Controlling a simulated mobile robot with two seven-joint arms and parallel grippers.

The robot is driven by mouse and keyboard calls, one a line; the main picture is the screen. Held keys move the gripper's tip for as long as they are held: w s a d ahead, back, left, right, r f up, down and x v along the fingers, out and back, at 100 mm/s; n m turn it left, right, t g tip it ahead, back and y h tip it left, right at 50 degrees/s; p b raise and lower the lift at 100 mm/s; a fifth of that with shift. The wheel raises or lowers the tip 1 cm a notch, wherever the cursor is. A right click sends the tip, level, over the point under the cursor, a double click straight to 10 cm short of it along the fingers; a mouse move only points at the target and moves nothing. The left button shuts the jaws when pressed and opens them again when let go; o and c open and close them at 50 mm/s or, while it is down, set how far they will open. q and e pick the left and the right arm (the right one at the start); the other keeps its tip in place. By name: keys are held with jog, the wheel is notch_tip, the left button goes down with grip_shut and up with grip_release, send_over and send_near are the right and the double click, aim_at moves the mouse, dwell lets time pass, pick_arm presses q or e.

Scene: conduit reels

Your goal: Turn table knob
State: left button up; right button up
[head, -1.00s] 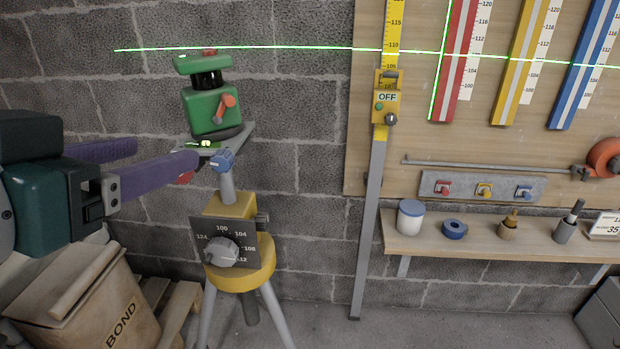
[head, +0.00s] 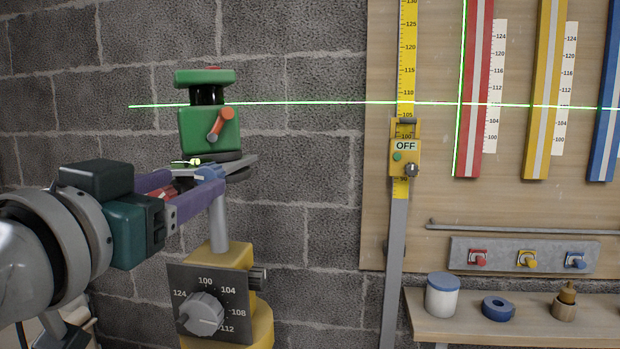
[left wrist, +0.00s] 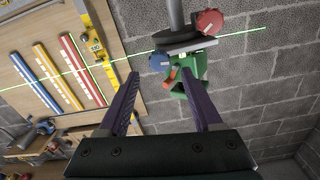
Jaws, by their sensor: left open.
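A green laser level (head: 209,130) with an orange lever sits on a small flat table (head: 240,168) on a tripod column. A blue knob (head: 209,174) is at the table's near side; it also shows in the left wrist view (left wrist: 159,62). A red knob (left wrist: 209,22) is on the table's other side in the wrist view. My left gripper (head: 192,186) is open, its purple fingers pointing at the table. In the wrist view its fingertips (left wrist: 160,74) lie either side of the blue knob's picture position; I cannot tell whether they touch it. My right gripper is not in view.
Below is a grey dial (head: 202,314) on a yellow tripod head (head: 232,262). A shelf (head: 520,333) holds small items. A block wall stands close behind.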

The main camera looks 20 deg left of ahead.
aim_at(204, 176)
pick_arm(q)
jog(key=shift+x, duration=2.15)
grip_shut()
jog(key=shift+r+n+p, duration=0.2)
jog(key=shift+n+p, duration=0.7)
jog(key=shift+p, duration=0.2)
jog(key=shift+f+n, duration=0.1)
jog(key=shift+n, duration=0.3)
jog(key=shift+f, duration=0.15)
